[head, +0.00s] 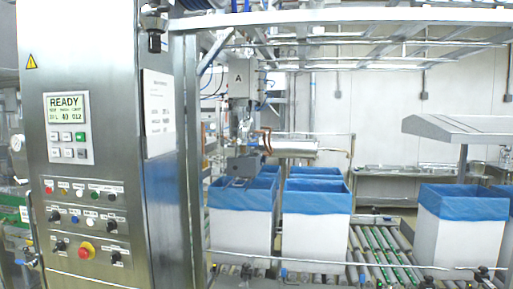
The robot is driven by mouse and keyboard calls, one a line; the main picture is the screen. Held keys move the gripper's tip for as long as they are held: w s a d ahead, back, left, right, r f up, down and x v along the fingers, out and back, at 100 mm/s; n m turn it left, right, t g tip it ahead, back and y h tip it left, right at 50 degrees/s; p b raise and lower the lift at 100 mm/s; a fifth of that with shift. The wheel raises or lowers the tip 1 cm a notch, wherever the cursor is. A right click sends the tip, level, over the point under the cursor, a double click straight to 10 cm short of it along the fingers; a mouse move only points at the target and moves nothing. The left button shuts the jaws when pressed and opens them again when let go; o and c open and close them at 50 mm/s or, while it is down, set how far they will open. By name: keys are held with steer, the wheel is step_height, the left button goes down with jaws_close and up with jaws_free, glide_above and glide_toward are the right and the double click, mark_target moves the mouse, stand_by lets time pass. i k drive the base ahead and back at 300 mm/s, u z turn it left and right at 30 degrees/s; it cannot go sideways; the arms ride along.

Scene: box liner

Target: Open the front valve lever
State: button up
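I cannot pick out the front valve lever for certain. Small valve-like fittings sit along a pipe at the bottom edge: a blue handle (284,272) below the middle box, and another small blue part (362,279) to its right. Dark fittings (481,273) show at the lower right. They are too small to tell whether any is open or shut. My gripper is not in view.
A steel control cabinet (100,180) with a READY display (67,108) and an emergency stop button (86,250) fills the left. White boxes with blue liners (316,225) stand on the roller conveyor (385,248). Another lined box (458,235) is at right.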

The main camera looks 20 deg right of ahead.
mark_target(238, 143)
steer(key=z, duration=1.9)
steer(key=i, duration=1.55)
steer(key=u, duration=0.05)
